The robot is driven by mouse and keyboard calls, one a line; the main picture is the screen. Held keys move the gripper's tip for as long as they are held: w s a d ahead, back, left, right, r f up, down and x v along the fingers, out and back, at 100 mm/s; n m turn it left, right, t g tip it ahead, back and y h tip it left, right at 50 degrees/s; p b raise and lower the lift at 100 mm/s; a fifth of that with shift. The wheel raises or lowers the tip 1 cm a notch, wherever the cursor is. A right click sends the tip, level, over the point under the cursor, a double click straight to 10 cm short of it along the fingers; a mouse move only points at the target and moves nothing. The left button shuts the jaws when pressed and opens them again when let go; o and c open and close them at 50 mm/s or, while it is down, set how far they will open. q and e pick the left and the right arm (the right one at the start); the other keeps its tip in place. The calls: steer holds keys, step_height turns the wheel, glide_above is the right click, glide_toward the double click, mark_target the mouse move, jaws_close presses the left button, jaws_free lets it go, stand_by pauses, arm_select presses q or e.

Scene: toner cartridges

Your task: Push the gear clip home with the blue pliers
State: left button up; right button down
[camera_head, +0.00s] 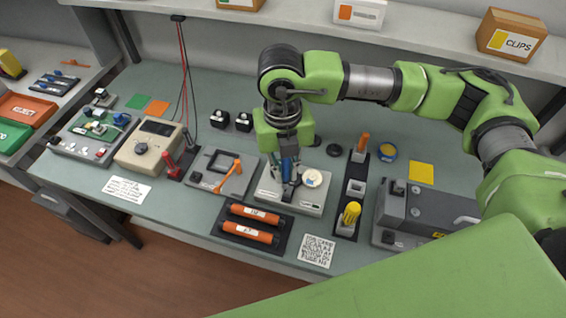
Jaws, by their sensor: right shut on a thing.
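My right gripper (284,157) points down over the middle of the bench and is shut on the blue pliers (289,169). The pliers hang roughly upright, with their dark lower end over a pale fixture plate (310,206). A cream round gear (312,178) sits on that plate just right of the pliers. I cannot make out the gear clip, and I cannot tell whether the plier tips touch anything. My left gripper is not in view.
Two orange cartridges (250,236) lie in a dark tray in front. A narrow dark rack (352,205) with a yellow-handled tool stands right of the plate. A grey machine (425,210) is farther right. A grey fixture with an orange lever (225,175) stands left.

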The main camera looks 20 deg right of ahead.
mark_target(284, 188)
steer(key=m, duration=0.2)
steer(key=shift+w+a+r+m, duration=0.15)
steer(key=shift+w+m, duration=0.05)
steer(key=shift+m, duration=0.4)
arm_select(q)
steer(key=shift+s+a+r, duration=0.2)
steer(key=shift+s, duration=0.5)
arm_select(e)
steer(key=shift+f+b, duration=0.5)
steer(key=shift+f, duration=1.25)
step_height(284, 188, down, 6)
steer(key=b, duration=0.3)
steer(key=shift+r+b, duration=0.2)
steer(key=shift+b, duration=0.2)
arm_select(q)
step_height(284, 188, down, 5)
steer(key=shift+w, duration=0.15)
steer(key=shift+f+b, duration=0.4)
steer(key=shift+b, duration=0.05)
arm_select(e)
steer(key=shift+w+d, duration=0.4)
steer(key=shift+w, duration=0.3)
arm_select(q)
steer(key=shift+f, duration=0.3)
arm_select(e)
steer(key=shift+s+a, duration=0.15)
steer(key=shift+s, duration=0.05)
